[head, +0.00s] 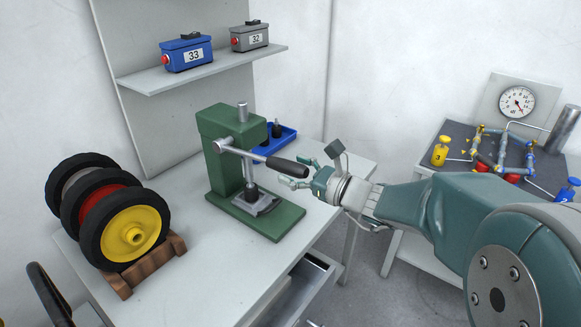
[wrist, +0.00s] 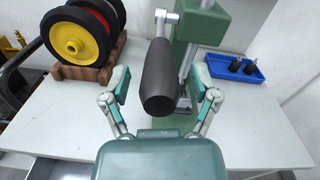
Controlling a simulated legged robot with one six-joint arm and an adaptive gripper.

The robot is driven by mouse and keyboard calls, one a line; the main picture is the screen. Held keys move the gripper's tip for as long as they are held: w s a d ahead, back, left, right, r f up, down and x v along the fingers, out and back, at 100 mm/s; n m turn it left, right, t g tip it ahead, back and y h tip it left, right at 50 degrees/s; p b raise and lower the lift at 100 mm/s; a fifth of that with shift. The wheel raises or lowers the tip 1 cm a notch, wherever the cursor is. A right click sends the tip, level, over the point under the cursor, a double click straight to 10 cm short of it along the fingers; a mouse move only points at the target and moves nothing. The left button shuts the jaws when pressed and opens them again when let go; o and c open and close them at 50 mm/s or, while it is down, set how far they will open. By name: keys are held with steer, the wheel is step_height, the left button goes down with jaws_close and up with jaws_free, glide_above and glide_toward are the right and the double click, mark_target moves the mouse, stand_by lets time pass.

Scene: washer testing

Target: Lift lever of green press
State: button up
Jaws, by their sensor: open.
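The green press (head: 228,150) stands on the white table on a green base plate. Its lever is a metal rod with a black handle (head: 288,166), pointing right and slightly down toward my arm in the head view. My gripper (head: 297,172) is open close to the handle end. In the wrist view the black handle (wrist: 159,82) points at the camera, between the two open fingers of my gripper (wrist: 161,92), with a gap on each side. The press column (wrist: 200,28) is behind the handle. Whether either finger touches the handle cannot be told from the head view.
Wheels on a wooden rack (head: 122,282) stand left of the press. A blue tray (head: 284,134) with black parts lies behind it. A shelf (head: 205,72) holds blue and grey boxes. An open drawer (head: 305,283) is below the table front. A valve table (head: 425,160) stands right.

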steer(key=shift+w+a, duration=0.3)
steer(key=shift+a, duration=0.1)
jaws_close()
